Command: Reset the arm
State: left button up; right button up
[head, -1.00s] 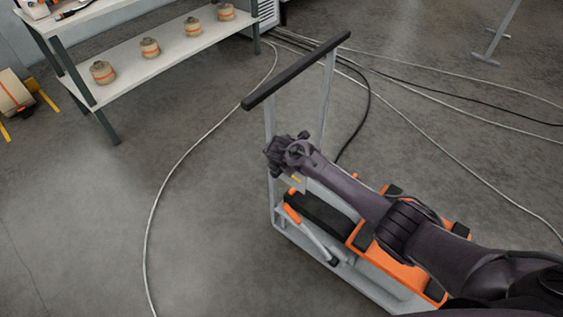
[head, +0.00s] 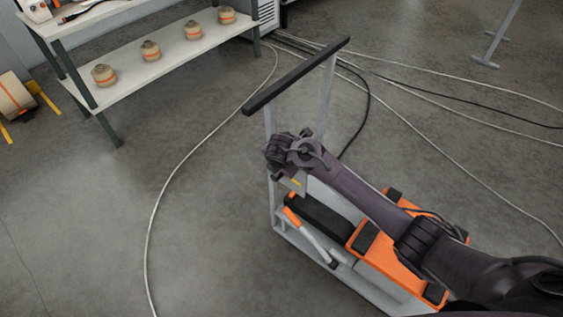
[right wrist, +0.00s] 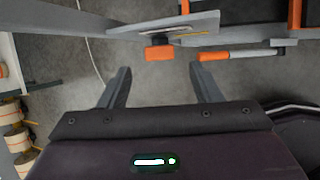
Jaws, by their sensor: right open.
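My right arm comes in from the lower right of the head view and reaches over a cart. Its gripper end (head: 277,154) is beside the cart's upright post, and its fingers are hard to make out there. In the right wrist view my right gripper (right wrist: 160,85) is open, its two fingers apart with bare floor between them. An orange block (right wrist: 159,53) on a grey plate lies just beyond the fingertips, apart from them. My left gripper is not in the head view.
The cart (head: 295,242) has a black-topped handle bar (head: 297,75), orange parts and an orange-handled lever (head: 310,236). A shelf table (head: 130,76) with several tan rolls stands at the upper left. Cables (head: 160,195) cross the floor.

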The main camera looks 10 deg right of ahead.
jog(key=s+a+r+m+y, duration=0.15)
jog(key=s+a+m, duration=0.25)
jog(key=s+m, duration=0.65)
jog(key=s+d+r+m+g, duration=0.1)
jog(key=s+d+r+m, duration=0.25)
jog(key=s, duration=0.35)
jog(key=s+d+r+m, duration=0.2)
jog(key=s+d+m, duration=0.1)
jog(key=s+m, duration=0.25)
jog(key=s+d+r+m+g, duration=0.1)
jog(key=s+d+r+m, duration=0.1)
jog(key=s+d+m, duration=0.35)
jog(key=s+a+f+n+g, duration=0.1)
jog(key=s+f, duration=0.1)
jog(key=f, duration=1.2)
jog(key=s+a+f+n, duration=0.1)
jog(key=f, duration=1.4)
jog(key=s+d+f, duration=0.2)
jog(key=s+f, duration=0.7)
jog(key=s, duration=0.1)
jog(key=s+d+f+g, duration=0.1)
jog(key=s+f, duration=0.9)
jog(key=shift+d+n+g, duration=0.3)
jog(key=shift+d, duration=0.1)
